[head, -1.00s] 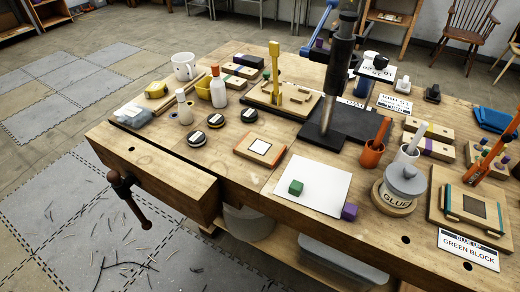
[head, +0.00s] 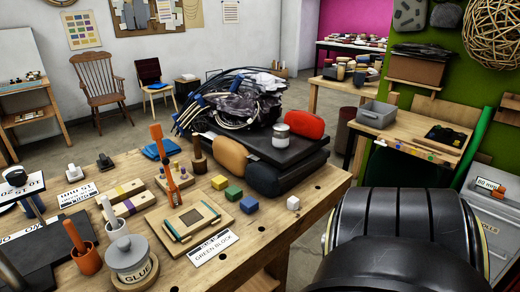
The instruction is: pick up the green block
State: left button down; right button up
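A small green block (head: 233,193) sits on the wooden workbench (head: 275,222) near its right part. A yellow block (head: 219,183) is behind it to the left and a blue block (head: 249,204) is in front of it to the right, both apart from it. A white block (head: 293,203) stands farther right, near the bench edge. A card reading "GREEN BLOCK" (head: 213,247) lies in front of them. Neither of my grippers shows in the head view.
A wooden frame with an orange clamp (head: 173,185) is left of the blocks, with a glue pot (head: 127,256) nearer. Behind the blocks are orange and dark cushions (head: 229,155) and a dark pile of cables (head: 235,105). A large black curved form fills the lower right.

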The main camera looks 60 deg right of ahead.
aim_at(233, 193)
jog(key=z, duration=1.85)
